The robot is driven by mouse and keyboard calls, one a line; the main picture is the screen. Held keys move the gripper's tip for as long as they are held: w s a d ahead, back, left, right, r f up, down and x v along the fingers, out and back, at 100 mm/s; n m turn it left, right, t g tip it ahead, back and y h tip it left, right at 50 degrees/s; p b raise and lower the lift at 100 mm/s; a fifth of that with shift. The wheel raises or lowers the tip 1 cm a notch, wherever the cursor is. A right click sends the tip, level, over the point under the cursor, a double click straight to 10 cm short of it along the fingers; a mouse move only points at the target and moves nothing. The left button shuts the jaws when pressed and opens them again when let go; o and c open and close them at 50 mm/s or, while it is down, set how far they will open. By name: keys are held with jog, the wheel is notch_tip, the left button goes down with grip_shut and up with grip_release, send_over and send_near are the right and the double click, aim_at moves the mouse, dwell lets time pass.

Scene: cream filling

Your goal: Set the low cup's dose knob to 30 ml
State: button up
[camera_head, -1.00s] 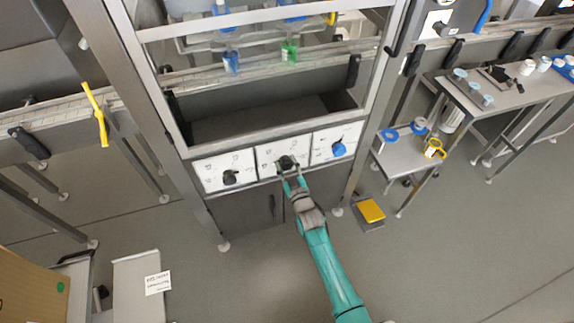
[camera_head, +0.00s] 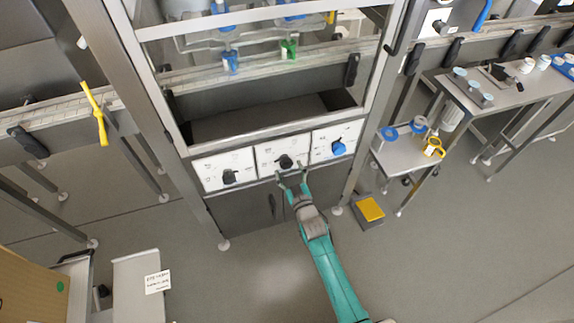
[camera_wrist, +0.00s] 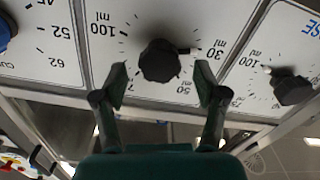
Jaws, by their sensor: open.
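A black dose knob (camera_head: 286,161) sits on the middle white panel (camera_head: 265,152) of the machine. In the wrist view this knob (camera_wrist: 160,60) has its pale pointer toward the right, at or very near the "30 ml" mark; 100 and 50 ml marks also show. No "low cup" name is readable on this panel. My gripper (camera_head: 292,176) is just in front of the knob. In the wrist view my gripper (camera_wrist: 162,82) is open, its fingers apart on either side of the knob's lower part, with gaps and no visible contact.
A second black knob (camera_head: 229,177) is on the left panel; it shows at the right in the wrist view (camera_wrist: 292,88). A blue knob (camera_head: 338,149) is on the right panel. A yellow pedal (camera_head: 371,209) stands on the floor. Floor before the machine is clear.

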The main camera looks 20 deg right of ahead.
jog(key=s, duration=0.9)
dwell(0.3)
jog(key=s+r+m+g, duration=0.1)
jog(key=s+r+g, duration=0.15)
jog(key=s, duration=2.25)
jog(key=s+r+m, duration=0.2)
jog(key=s+r, duration=1.2)
jog(key=s, duration=0.2)
jog(key=shift+s+r+g, duration=0.25)
jog(key=shift+r+g, duration=0.05)
jog(key=shift+g, duration=0.05)
